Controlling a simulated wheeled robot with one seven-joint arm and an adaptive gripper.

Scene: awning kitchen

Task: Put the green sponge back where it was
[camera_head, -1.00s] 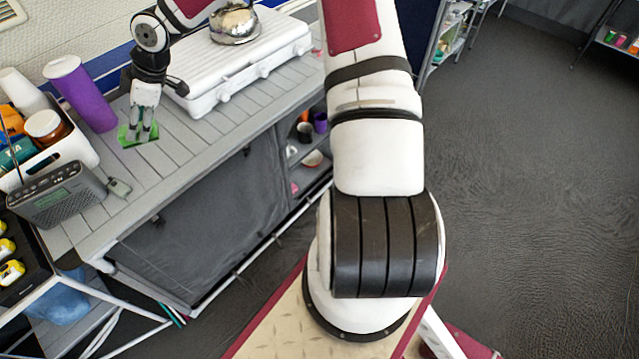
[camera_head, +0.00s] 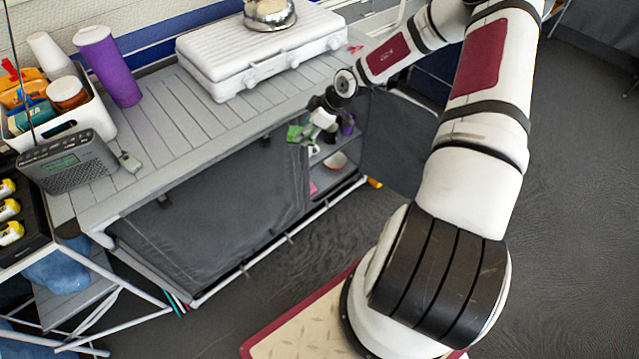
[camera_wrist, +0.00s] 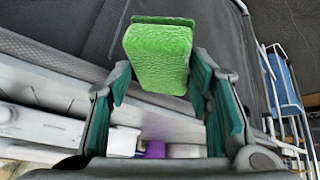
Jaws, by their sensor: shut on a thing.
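The green sponge (camera_head: 296,133) is held by my gripper (camera_head: 311,125), just off the front edge of the grey slatted table. In the wrist view, the sponge (camera_wrist: 160,58) sits upright between the teal finger pads of my gripper (camera_wrist: 159,84), which is shut on it. Behind and below it in the head view is the open part of the cabinet under the table, with shelves (camera_head: 325,152). The gripper partly hides the upper shelf.
A white griddle case (camera_head: 255,62) with a metal pot (camera_head: 270,12) stands on the grey table (camera_head: 175,115). A purple cup (camera_head: 110,65), white bin (camera_head: 88,112) and radio (camera_head: 68,165) stand at left. A bowl (camera_head: 336,161) is on a lower shelf. Open floor lies in front.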

